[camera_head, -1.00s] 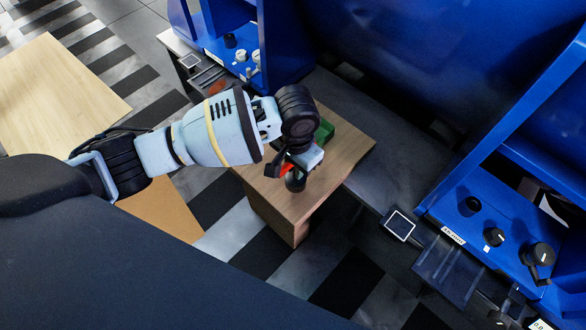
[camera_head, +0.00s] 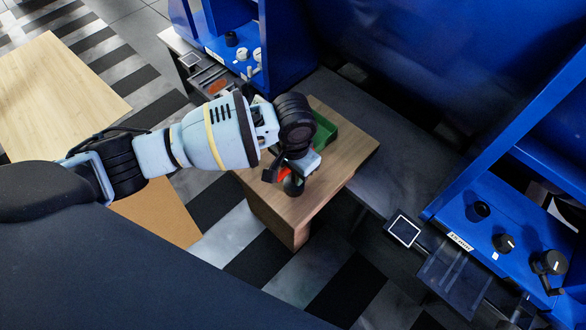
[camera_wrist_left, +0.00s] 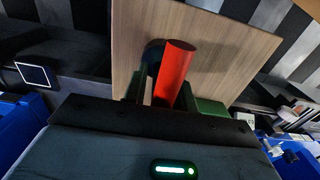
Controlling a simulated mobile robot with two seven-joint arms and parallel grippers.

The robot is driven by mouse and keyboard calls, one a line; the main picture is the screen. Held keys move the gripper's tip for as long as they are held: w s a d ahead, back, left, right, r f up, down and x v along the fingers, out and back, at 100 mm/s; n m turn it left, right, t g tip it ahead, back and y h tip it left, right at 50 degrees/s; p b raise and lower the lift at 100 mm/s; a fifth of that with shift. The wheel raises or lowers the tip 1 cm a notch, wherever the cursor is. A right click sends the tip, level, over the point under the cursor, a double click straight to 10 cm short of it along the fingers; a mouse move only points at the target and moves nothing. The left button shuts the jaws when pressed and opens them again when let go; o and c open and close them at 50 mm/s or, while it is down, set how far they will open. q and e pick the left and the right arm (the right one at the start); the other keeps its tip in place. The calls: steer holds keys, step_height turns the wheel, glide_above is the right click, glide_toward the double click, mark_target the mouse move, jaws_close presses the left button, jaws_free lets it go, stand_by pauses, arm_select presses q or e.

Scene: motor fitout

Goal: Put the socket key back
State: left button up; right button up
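The socket key (camera_wrist_left: 174,70) has a red cylindrical handle that stands out between the fingers in the left wrist view. A small red part of it (camera_head: 284,172) shows beside the fingers in the head view. My left gripper (camera_head: 283,173) is over the small wooden table and appears shut on the socket key; the fingers also show in the left wrist view (camera_wrist_left: 163,92). A dark rounded part (camera_wrist_left: 153,52) lies beside the handle; I cannot tell whether it belongs to the key. A green tray (camera_head: 325,132) sits on the table, partly hidden by my wrist. My right gripper is out of view.
The wooden table (camera_head: 340,172) has bare top right of my gripper. Blue machine housings (camera_head: 410,60) with knobs stand behind and at the right. A dark bench (camera_head: 365,118) runs behind the table. A pale wooden top (camera_head: 55,95) is at the far left.

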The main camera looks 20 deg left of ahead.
arm_select(q)
steer(key=shift+o, duration=0.9)
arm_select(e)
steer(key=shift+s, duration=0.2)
arm_select(q)
steer(key=shift+r, duration=0.15)
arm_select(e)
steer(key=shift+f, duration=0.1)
